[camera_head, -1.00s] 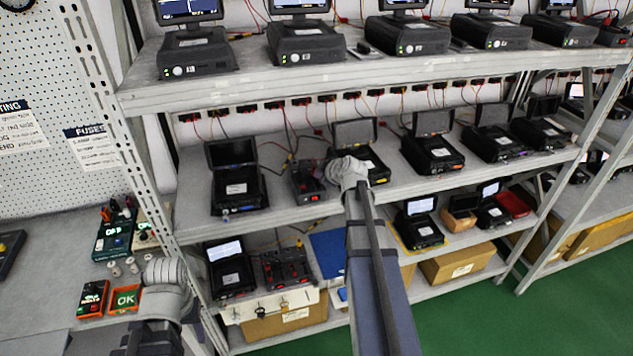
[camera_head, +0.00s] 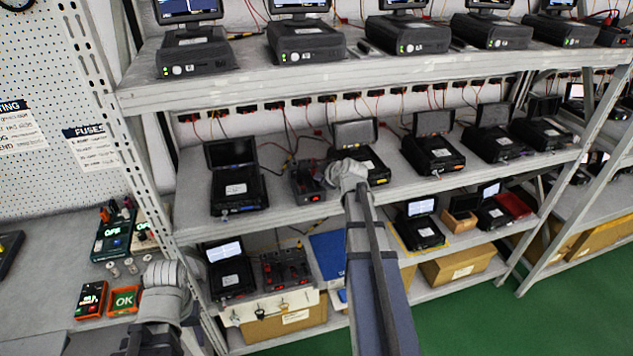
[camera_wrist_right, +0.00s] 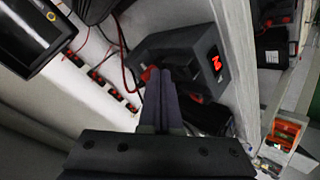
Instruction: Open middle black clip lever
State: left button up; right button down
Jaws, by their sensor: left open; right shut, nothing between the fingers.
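A dark box (camera_head: 305,181) with a lit red switch stands on the middle shelf, left of my right arm. In the right wrist view the box (camera_wrist_right: 185,60) is close, with red parts and dark recesses on its near face. My right gripper (camera_wrist_right: 160,75) is shut and empty, its fingertips at or just in front of this face; I cannot tell if they touch. In the head view its fingers are hidden behind my wrist. I cannot make out a black clip lever clearly. My left gripper (camera_head: 148,343), partly seen at the bottom left, is open, away from the box.
Black open-lid testers (camera_head: 237,188) stand on both sides of the box. Thin red and black cables (camera_head: 290,140) hang behind it. A shelf with several monitors (camera_head: 305,42) is above. A lower shelf holds another clip box (camera_head: 286,268). A workbench (camera_head: 40,290) is at the left.

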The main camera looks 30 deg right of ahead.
jog(key=shift+r, duration=0.1)
jog(key=shift+s+r+p, duration=0.1)
jog(key=shift+r+p, duration=0.55)
jog(key=shift+p, duration=0.1)
jog(key=r+p, duration=0.5)
jog(key=shift+s+a+r, duration=0.1)
jog(key=shift+s, duration=0.2)
dwell(0.4)
